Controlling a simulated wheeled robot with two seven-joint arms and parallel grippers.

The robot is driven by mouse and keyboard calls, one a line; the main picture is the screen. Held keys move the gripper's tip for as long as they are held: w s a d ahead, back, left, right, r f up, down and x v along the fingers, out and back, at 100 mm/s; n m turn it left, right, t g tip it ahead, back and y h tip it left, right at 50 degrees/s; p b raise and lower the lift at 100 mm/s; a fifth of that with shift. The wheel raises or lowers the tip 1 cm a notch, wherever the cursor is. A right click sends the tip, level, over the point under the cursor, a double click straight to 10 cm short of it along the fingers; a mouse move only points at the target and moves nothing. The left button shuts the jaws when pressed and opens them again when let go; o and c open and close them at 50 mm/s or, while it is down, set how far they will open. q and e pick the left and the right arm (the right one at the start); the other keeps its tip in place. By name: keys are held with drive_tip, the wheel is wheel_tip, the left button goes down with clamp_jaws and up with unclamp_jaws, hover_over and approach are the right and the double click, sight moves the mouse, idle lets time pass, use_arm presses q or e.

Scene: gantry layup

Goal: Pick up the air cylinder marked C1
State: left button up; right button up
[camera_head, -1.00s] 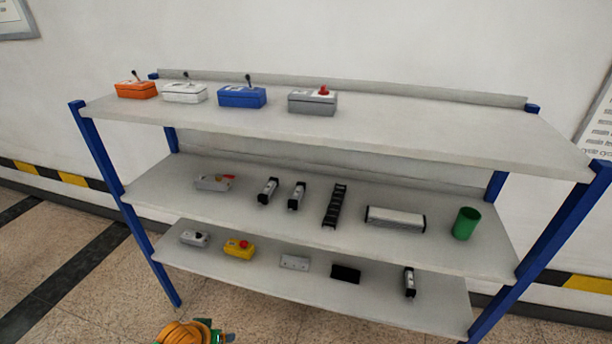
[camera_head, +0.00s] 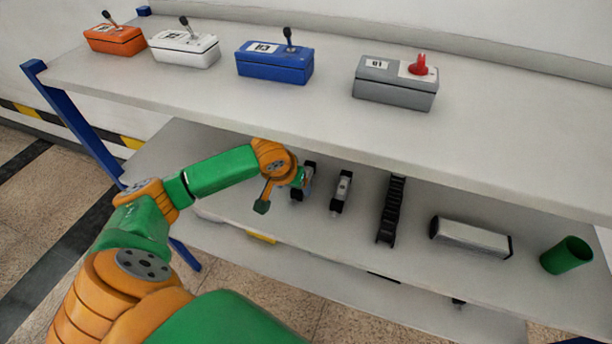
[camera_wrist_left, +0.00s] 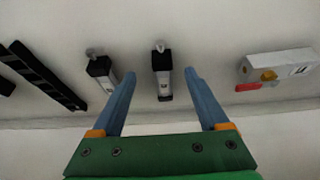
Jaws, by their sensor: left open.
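Two short air cylinders with black end blocks lie side by side on the middle shelf; their marks are too small to read, so I cannot tell which is C1. In the head view my left gripper (camera_head: 302,178) is at the left cylinder (camera_head: 309,168) and partly hides it. The right cylinder (camera_head: 342,190) is in clear view. In the left wrist view the open blue fingers straddle the left cylinder (camera_wrist_left: 163,82) in the picture, with nothing gripped. The other cylinder (camera_wrist_left: 101,74) is outside the left finger. My right gripper is not in view.
A black cable chain (camera_head: 391,210), a larger silver cylinder (camera_head: 470,236) and a green cup (camera_head: 567,256) lie to the right. The top shelf (camera_head: 330,115) overhangs, carrying several switch boxes. In the wrist view, a red-handled grey box (camera_wrist_left: 278,66) is at right.

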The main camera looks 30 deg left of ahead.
sight(310, 167)
use_arm(q)
drive_tip(key=w, duration=0.1)
drive_tip(key=w+a, duration=0.1)
drive_tip(key=w, duration=0.3)
drive_tip(key=shift+w+a+f, duration=0.25)
drive_tip(key=shift+a+f, duration=0.05)
drive_tip(key=shift+a, duration=0.05)
drive_tip(key=shift+w+f, duration=0.2)
drive_tip(key=shift+w, duration=0.05)
drive_tip(key=b+x, duration=0.1)
drive_tip(key=x, duration=0.3)
drive_tip(key=shift+f, duration=0.1)
drive_tip(key=shift+w+f, duration=0.1)
drive_tip(key=shift+f, duration=0.05)
clamp_jaws()
